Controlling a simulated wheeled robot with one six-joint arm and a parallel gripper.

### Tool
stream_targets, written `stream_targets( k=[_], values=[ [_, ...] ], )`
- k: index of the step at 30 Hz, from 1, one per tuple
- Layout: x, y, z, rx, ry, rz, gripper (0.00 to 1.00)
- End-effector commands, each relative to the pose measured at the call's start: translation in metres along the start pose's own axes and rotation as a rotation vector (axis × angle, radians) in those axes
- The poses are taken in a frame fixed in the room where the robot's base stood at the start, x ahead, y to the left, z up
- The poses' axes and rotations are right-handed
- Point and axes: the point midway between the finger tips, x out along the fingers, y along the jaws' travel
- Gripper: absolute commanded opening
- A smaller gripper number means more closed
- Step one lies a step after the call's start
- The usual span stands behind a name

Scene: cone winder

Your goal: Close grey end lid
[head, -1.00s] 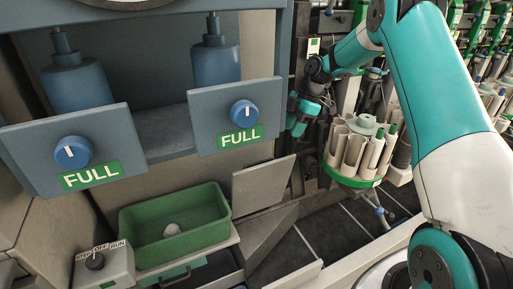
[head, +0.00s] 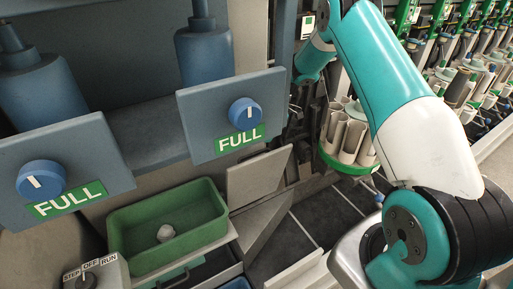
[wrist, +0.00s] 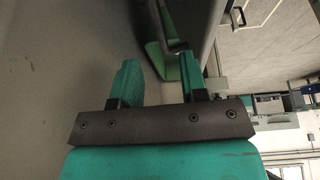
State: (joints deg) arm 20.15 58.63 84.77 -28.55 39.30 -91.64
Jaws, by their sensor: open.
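A flat grey panel (head: 257,178), which looks like the grey end lid, stands tilted up beside the green bin in the head view. A grey sloping trough side (head: 262,228) lies just below it. My gripper (wrist: 158,82) shows in the wrist view with its two teal fingers apart and nothing clearly held between them. A grey surface (wrist: 60,60) fills the left of that view, and a green edge (wrist: 156,45) shows just beyond the fingertips. In the head view the fingers are not clearly visible. I cannot tell whether they touch anything.
Two blue panels marked FULL with knobs (head: 244,114) stick out above the green bin (head: 130,238), which holds a pale lump (head: 166,233). A STEP/OFF/RUN switch box (head: 92,275) is at lower left. A round green-based carrier of tubes (head: 349,158) stands right of the panel.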

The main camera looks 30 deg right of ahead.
Motion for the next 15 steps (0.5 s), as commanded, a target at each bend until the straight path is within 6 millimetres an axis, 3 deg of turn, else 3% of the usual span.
stream_targets(
  k=[6, 15],
  values=[
    [0.044, -0.001, -0.002, -0.003, 0.000, -0.004, 0.40],
    [0.070, 0.000, -0.002, -0.003, -0.001, -0.001, 0.40]
  ],
)
